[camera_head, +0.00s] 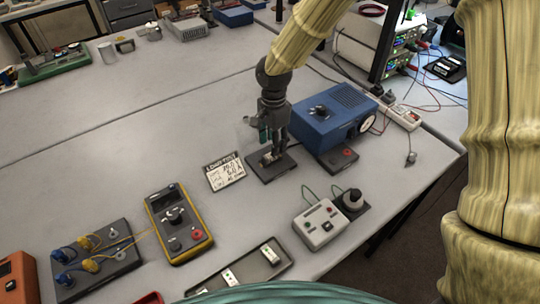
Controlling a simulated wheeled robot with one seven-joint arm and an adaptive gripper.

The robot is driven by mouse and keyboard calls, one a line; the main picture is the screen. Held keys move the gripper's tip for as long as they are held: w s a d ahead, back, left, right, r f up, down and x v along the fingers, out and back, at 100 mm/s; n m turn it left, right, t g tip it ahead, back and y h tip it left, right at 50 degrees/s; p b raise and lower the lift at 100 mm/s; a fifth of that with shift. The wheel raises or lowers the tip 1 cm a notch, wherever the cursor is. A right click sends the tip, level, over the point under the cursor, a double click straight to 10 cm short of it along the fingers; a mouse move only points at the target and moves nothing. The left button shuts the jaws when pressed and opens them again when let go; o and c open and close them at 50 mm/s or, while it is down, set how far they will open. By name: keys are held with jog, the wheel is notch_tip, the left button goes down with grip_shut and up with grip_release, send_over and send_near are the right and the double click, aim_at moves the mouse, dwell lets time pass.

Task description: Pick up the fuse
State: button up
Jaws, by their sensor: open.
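My gripper (273,141) is open and points down over a small dark base plate (258,172) in the middle of the bench. A small light-coloured piece on that plate, which may be the fuse, shows at the fingertips. The fingers partly hide it, and I cannot tell whether they touch it. A dark shallow tray (281,266) near the front edge holds small whitish pieces, too small to identify.
A blue box (345,122) stands close right of my gripper. A lettered card (225,172) lies left of the plate. A yellow multimeter (178,222) and a grey switch box (320,222) are nearer.

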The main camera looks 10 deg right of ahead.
aim_at(271, 157)
jog(key=shift+w+f, duration=0.2)
jog(key=shift+f, duration=0.05)
jog(key=shift+s+a+f+p, duration=0.1)
jog(key=shift+s+f+p, duration=0.15)
jog(key=shift+p, duration=0.2)
jog(key=shift+s+f+p, duration=0.35)
jog(key=shift+s, duration=0.3)
jog(key=shift+s+f, duration=0.15)
jog(key=shift+f, duration=0.15)
jog(key=shift+w+f, duration=0.7)
jog(key=shift+f, duration=0.35)
jog(key=shift+s+r, duration=0.25)
jog(key=shift+s, duration=0.15)
jog(key=shift+c, duration=1)
jog(key=shift+w+f, duration=0.1)
jog(key=shift+w, duration=0.05)
jog(key=c, duration=0.7)
grip_shut()
